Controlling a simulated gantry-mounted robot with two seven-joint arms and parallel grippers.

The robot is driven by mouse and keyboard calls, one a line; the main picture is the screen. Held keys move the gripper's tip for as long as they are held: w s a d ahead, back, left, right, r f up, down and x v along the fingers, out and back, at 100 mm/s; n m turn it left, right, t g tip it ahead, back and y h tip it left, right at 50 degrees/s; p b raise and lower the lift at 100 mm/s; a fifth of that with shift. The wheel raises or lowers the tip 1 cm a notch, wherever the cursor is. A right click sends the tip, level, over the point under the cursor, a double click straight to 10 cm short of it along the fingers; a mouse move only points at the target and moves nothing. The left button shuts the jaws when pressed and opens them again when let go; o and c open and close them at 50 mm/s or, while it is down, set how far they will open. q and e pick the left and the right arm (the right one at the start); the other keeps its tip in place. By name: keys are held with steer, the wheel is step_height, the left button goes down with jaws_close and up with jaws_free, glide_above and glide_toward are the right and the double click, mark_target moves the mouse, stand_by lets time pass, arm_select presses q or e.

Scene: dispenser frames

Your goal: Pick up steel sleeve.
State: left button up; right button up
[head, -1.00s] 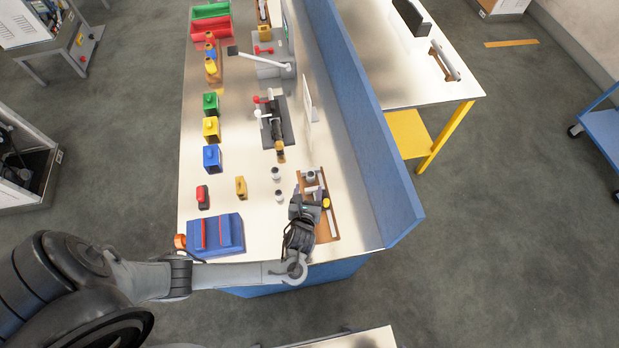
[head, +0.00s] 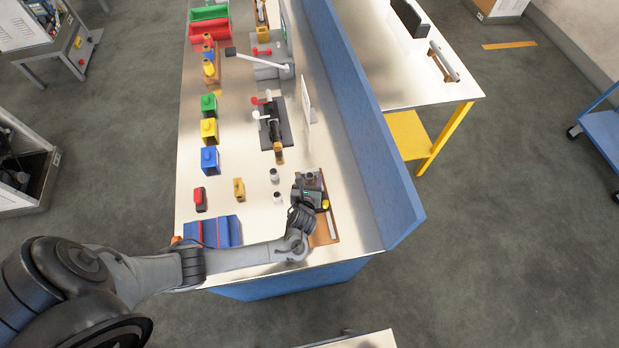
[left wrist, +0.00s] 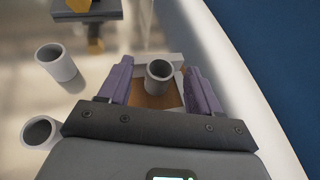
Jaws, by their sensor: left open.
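A grey, hollow steel sleeve (left wrist: 159,71) stands upright at the brown tray (head: 326,236), between the fingertips of my left gripper (left wrist: 159,80) in the left wrist view. The purple fingers are apart, with a visible gap on each side of the sleeve. In the head view the left gripper (head: 309,182) is over the far part of the tray, and the sleeve's top (head: 310,175) shows just beyond it. Two similar grey sleeves stand on the bench to the left, a far one (head: 274,176) and a near one (head: 277,197). My right gripper is not in view.
A blue wall (head: 365,130) runs along the bench's right side. A yellow knob (head: 325,205) is close to the gripper. A black fixture (head: 275,130) stands farther back. Yellow (head: 239,189), red (head: 200,199) and blue (head: 209,160) items stand left, with bare bench between.

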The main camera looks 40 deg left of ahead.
arm_select(q)
jaws_close()
stand_by(0.3)
steer(key=shift+r, duration=0.15)
